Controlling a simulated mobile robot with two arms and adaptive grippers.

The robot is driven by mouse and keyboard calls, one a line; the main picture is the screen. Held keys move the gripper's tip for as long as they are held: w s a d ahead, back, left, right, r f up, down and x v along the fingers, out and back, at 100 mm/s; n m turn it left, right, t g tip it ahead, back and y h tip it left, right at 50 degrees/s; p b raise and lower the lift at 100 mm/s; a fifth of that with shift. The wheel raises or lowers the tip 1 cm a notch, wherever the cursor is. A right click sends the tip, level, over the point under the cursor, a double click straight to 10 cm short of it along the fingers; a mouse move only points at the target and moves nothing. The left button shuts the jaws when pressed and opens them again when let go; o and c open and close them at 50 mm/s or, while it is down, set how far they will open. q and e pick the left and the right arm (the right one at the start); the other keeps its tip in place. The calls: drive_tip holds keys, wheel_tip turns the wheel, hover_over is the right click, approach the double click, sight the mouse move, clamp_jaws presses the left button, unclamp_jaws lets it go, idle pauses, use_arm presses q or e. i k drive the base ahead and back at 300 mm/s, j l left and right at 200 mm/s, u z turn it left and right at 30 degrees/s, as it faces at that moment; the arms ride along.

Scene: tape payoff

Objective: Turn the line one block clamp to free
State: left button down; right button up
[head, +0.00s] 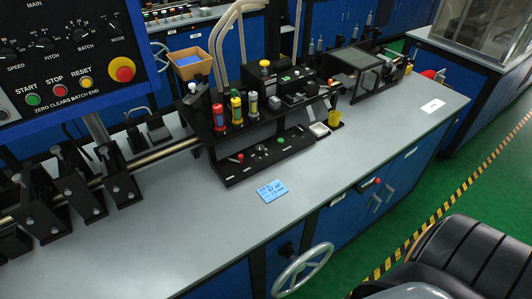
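Several black clamp blocks (80,197) with grey lever handles stand on a metal rail at the left of the grey bench. I cannot read any label that marks one as the line one block clamp, nor tell its setting. The rail (167,152) runs right to a black station with a low black control strip (262,155), which carries a red-knobbed lever (239,158), small dials and a green button. Neither of my grippers is in view.
A blue control panel (70,50) overhangs the upper left. A blue note (271,190) lies on the otherwise clear front bench top. A handwheel (302,270) and a red-tipped lever (369,184) project from the bench front. A black seat-like thing (470,262) fills the lower right.

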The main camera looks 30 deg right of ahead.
sight(299, 131)
drive_tip(key=z, duration=1.35)
